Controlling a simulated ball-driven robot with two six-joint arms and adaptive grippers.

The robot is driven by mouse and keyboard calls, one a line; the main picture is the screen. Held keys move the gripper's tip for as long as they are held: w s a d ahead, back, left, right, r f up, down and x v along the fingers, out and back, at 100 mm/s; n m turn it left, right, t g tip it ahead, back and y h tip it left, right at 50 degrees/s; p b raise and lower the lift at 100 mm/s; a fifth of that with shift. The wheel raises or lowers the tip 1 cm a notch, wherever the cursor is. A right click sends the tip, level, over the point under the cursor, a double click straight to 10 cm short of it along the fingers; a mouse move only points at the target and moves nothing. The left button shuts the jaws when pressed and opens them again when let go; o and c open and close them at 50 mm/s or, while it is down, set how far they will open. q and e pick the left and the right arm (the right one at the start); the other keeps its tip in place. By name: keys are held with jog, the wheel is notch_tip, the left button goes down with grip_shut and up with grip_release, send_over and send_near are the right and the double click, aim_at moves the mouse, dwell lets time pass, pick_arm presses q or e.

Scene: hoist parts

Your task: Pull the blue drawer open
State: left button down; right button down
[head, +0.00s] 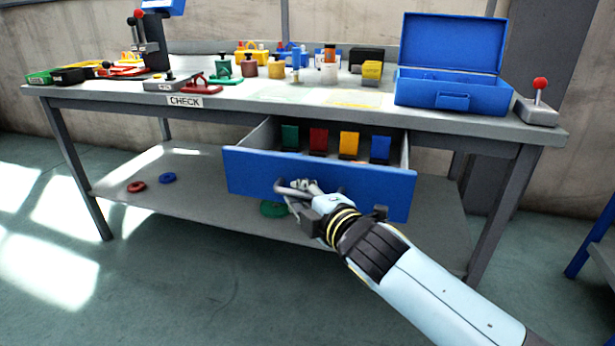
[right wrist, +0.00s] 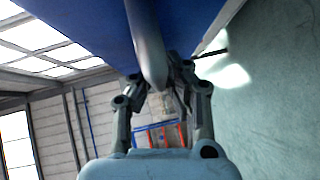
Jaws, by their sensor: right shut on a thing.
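The blue drawer (head: 375,187) under the workbench stands pulled out, with its inside showing. Several coloured blocks, green, red, yellow and blue, stand in it. My right gripper (head: 292,187) is at the drawer front and is shut on its grey bar handle (head: 285,191). In the right wrist view the handle (right wrist: 148,50) runs between the two fingers (right wrist: 160,85), with the blue drawer front (right wrist: 85,25) close by. My left gripper does not show in the head view.
The workbench (head: 215,101) carries an open blue toolbox (head: 455,92), a red-knobbed lever box (head: 538,108) and several small coloured parts. A lower shelf (head: 190,195) holds red, blue and green rings. The floor in front is clear.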

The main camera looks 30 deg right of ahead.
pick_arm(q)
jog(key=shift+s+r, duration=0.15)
pick_arm(e)
jog(key=shift+s+a+r, duration=0.15)
jog(key=shift+s+a, duration=0.9)
jog(key=shift+a, duration=0.2)
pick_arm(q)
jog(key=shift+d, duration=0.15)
pick_arm(e)
jog(key=c, duration=1.3)
grip_release()
jog(key=shift+c, duration=0.2)
jog(key=s+r, duration=0.1)
jog(key=s, duration=1.1)
jog(key=shift+a+r, duration=0.3)
jog(key=shift+a, duration=0.1)
jog(key=shift+w, duration=0.1)
